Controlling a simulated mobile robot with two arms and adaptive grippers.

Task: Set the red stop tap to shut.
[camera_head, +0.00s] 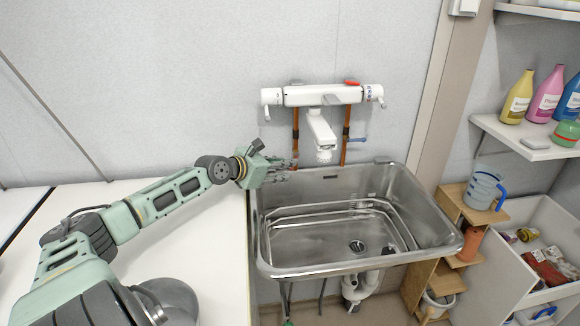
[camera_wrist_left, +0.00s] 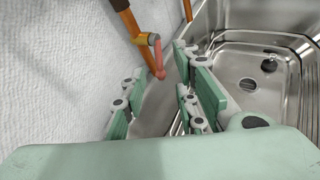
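The red stop tap (camera_wrist_left: 159,58) shows in the left wrist view as a pinkish-red lever at a brass fitting (camera_wrist_left: 147,39) on a copper pipe (camera_wrist_left: 128,20). The lever points down the picture, roughly along the pipe's line. My left gripper (camera_wrist_left: 162,92) is open, its two fingers apart with the lever's lower end ahead of the gap. I see no contact. In the head view my left gripper (camera_head: 284,171) is at the sink's back left corner, by the left copper pipe (camera_head: 295,135); the red tap is too small to make out there. My right gripper is not in view.
A steel basin (camera_head: 440,215) lies right of the gripper, with a white wall mixer (camera_head: 322,95) above. A blue lever (camera_head: 357,139) sits on the right pipe. A white counter (camera_head: 205,235) is at left. Shelves with bottles (camera_head: 517,97) and a jug (camera_head: 482,188) stand at right.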

